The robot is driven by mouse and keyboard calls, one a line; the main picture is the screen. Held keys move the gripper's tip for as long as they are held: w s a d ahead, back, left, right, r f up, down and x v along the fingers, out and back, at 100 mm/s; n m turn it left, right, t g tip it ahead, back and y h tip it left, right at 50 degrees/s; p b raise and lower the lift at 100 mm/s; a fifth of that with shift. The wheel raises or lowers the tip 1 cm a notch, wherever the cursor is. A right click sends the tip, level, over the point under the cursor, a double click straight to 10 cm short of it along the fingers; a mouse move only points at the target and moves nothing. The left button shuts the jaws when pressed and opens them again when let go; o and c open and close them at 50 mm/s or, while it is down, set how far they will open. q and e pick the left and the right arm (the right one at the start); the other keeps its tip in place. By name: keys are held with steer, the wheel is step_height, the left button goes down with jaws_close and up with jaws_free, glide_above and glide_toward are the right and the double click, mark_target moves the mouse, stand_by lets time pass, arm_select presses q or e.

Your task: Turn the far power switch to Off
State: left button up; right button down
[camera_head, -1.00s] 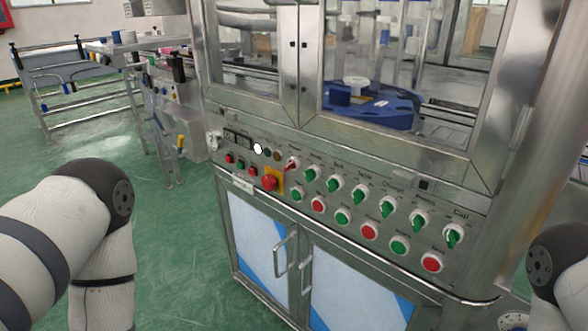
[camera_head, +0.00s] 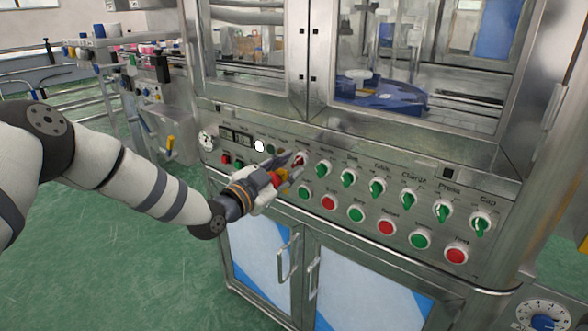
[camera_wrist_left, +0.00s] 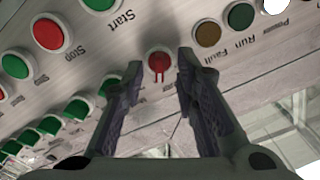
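The far power switch (camera_head: 299,159) is a small red rotary knob at the left end of the panel's upper row of green knobs. In the left wrist view, the red knob (camera_wrist_left: 159,66) shows between the fingertips, its grip part pointing down in that picture. My left gripper (camera_head: 287,164) is at the panel, right by this switch. In the left wrist view its two dark fingers (camera_wrist_left: 159,76) are apart, one on each side of the knob. I cannot tell whether they touch it. My right gripper is not in view.
The metal control panel (camera_head: 395,214) carries several green knobs and red and green buttons close together. Glazed doors stand above it, cabinet doors with handles (camera_head: 288,258) below. A blue dial (camera_head: 543,321) is at lower right. Green floor lies open at left.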

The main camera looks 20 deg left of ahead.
arm_select(q)
steer(key=shift+x, duration=0.95)
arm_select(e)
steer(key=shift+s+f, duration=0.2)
arm_select(q)
jaws_close()
steer(key=shift+n, duration=0.3)
steer(key=n, duration=0.5)
steer(key=shift+f+n+b, duration=0.1)
steer(key=shift+n+b, duration=0.2)
steer(key=shift+b, duration=0.05)
steer(key=n, duration=0.5)
steer(key=shift+n+b, duration=0.4)
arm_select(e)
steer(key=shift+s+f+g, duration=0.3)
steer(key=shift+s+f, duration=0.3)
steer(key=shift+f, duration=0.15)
